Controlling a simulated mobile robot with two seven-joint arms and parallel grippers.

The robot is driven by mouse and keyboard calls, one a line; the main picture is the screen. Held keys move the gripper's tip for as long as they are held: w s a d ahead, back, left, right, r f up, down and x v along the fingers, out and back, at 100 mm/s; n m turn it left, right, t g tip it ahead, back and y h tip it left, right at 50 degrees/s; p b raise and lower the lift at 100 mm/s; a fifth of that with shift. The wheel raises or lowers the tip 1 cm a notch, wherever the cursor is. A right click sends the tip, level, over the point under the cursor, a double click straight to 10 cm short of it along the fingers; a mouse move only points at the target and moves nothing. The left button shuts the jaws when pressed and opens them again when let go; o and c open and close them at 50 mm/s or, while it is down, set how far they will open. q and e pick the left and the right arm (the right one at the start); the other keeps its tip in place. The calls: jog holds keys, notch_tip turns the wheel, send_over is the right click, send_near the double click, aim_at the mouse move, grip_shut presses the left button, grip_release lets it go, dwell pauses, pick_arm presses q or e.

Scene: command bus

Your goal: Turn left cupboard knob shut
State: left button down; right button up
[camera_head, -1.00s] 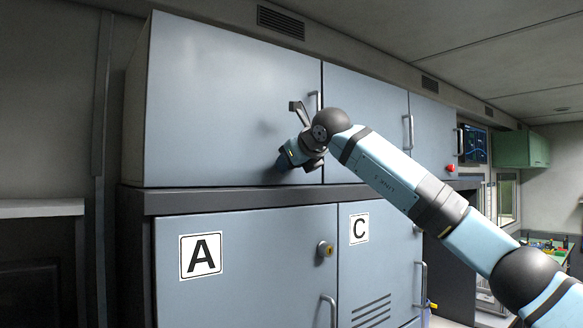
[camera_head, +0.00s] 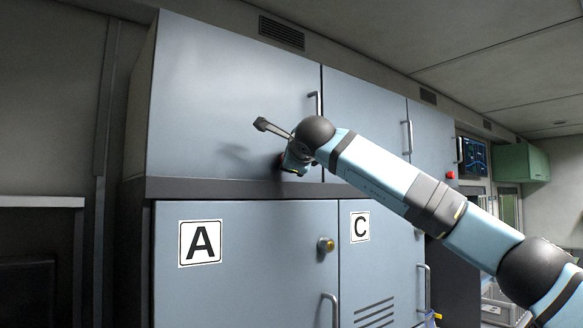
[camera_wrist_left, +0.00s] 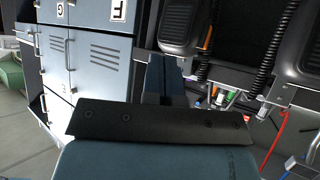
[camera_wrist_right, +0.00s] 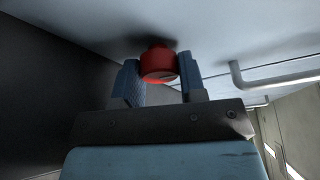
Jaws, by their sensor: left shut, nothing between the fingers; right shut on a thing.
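The upper left cupboard door (camera_head: 235,95) is flat against its frame in the head view. The red knob (camera_wrist_right: 158,62) sits near the door's bottom right corner and shows between my right gripper's fingers in the right wrist view. My right gripper (camera_wrist_right: 159,78) is shut on it, one finger on each side. In the head view my right gripper (camera_head: 294,164) is at the lower door edge, and the wrist mostly hides the knob. My left gripper (camera_wrist_left: 166,75) is shut and empty, away from this door, in the left wrist view.
A bar handle (camera_head: 314,103) stands on the door just above my right wrist. Below are locker A (camera_head: 255,285) with a yellowish lock (camera_head: 326,245) and locker C (camera_head: 380,260). Coiled black cords (camera_wrist_left: 203,50) hang near my left gripper.

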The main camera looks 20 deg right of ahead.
jog(key=shift+n+t+b, duration=0.3)
jog(key=shift+n+b, duration=0.15)
jog(key=shift+n, duration=0.25)
pick_arm(q)
jog(key=shift+w+d+f, duration=0.1)
jog(key=shift+f, duration=0.25)
pick_arm(e)
jog(key=shift+n, duration=0.3)
pick_arm(q)
jog(key=shift+f, duration=0.1)
pick_arm(e)
jog(key=o, duration=0.9)
jog(key=shift+s, duration=0.1)
jog(key=shift+s+b, duration=0.35)
jog(key=shift+b, duration=0.05)
pick_arm(q)
jog(key=b, duration=0.1)
jog(key=f+b, duration=0.2)
jog(key=shift+w+d+f+n, duration=0.1)
jog(key=shift+w+d+n, duration=0.15)
jog(key=shift+d+n, duration=0.05)
pick_arm(e)
jog(key=s, duration=1.3)
jog(key=shift+a+r, duration=0.25)
jog(key=shift+r, duration=0.1)
